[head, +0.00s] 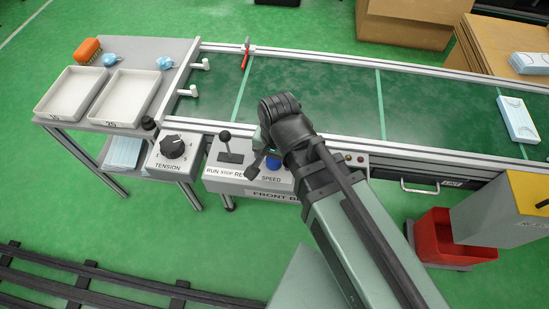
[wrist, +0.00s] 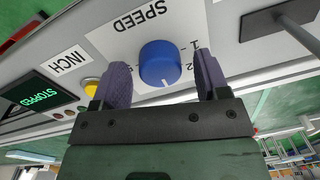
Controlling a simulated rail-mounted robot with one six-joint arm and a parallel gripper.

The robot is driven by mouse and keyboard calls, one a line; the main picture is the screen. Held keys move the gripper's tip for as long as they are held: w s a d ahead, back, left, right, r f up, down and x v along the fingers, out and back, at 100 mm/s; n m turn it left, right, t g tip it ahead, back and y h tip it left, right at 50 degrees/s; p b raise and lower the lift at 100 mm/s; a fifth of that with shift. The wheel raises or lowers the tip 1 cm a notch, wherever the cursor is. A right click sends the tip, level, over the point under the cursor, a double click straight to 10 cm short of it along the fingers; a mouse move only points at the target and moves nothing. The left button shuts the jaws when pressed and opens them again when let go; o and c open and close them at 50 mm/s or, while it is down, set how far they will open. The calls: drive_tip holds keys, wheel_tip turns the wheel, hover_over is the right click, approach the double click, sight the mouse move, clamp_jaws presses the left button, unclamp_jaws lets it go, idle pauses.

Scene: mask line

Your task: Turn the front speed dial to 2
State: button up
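The front speed dial is a round blue knob (wrist: 160,62) on a grey panel labelled SPEED, which appears upside down in the wrist view. It also shows in the head view as the blue dial (head: 273,163), partly behind my arm. A small white mark shows on the knob's lower edge in the wrist view. Printed numbers, including 1, 2 and 5, stand around it, partly hidden by my fingers. My gripper (wrist: 162,70) is open, with one purple-grey finger on each side of the knob. I cannot tell whether either finger touches it.
A run/stop/reverse lever (head: 226,148) stands left of the dial; a TENSION knob (head: 172,146) is farther left. The wrist view shows a yellow INCH button (wrist: 91,86) and a display (wrist: 38,92) reading STOPPED. The green conveyor belt (head: 310,95) lies behind the panel.

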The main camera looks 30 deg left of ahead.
drive_tip(key=c, duration=0.9)
drive_tip(key=shift+n, duration=0.3)
drive_tip(key=n, duration=0.8)
drive_tip(key=o, duration=0.9)
